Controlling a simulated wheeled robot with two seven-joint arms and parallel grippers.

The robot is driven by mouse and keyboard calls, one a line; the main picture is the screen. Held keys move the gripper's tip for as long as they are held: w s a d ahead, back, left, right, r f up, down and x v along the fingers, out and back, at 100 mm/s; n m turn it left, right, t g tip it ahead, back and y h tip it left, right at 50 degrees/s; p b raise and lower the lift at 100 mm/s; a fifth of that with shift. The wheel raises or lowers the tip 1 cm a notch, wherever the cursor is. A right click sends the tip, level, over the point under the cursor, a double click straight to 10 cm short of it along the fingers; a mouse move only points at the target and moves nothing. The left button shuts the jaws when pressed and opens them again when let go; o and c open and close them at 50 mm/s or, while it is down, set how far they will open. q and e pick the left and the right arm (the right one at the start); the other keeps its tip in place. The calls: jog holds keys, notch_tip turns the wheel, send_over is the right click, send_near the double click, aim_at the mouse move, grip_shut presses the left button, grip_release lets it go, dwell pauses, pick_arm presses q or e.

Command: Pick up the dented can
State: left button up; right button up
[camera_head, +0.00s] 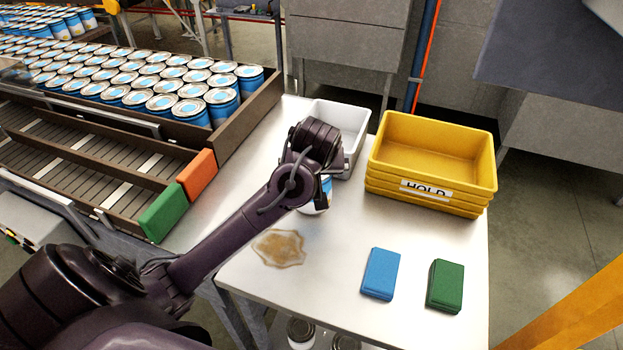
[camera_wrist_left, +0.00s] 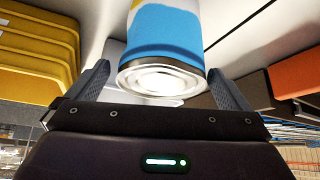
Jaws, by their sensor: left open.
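A blue-and-white can (camera_head: 318,201) stands on the white table, mostly hidden behind my left arm in the head view. No dent can be made out on the part that shows. In the left wrist view the can (camera_wrist_left: 165,40) is large, its silver end facing the camera, between the two fingers. My left gripper (camera_wrist_left: 163,85) is open, with a finger on either side of the can. Gaps seem to show beside the can; contact cannot be told. My right gripper is out of view.
Yellow HOLD bins (camera_head: 433,150) stand right of a white bin (camera_head: 345,118). A brown spill (camera_head: 280,248), a blue block (camera_head: 381,274) and a green block (camera_head: 445,286) lie in front.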

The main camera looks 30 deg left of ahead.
pick_arm(q)
jog(key=p+x, duration=0.1)
jog(key=x, duration=0.2)
jog(key=shift+w+a+f+p, duration=0.15)
jog(key=shift+a+f+p, duration=0.1)
jog(key=shift+f+p, duration=0.1)
jog(key=shift+w+a+f, duration=0.1)
jog(key=shift+w+f, duration=0.05)
jog(key=shift+f, duration=0.1)
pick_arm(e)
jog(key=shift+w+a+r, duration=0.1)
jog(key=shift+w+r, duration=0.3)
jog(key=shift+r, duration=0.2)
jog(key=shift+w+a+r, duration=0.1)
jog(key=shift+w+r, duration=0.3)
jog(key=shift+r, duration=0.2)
pick_arm(q)
jog(key=shift+c, duration=0.4)
jog(key=shift+r, duration=0.1)
jog(key=c, duration=0.8)
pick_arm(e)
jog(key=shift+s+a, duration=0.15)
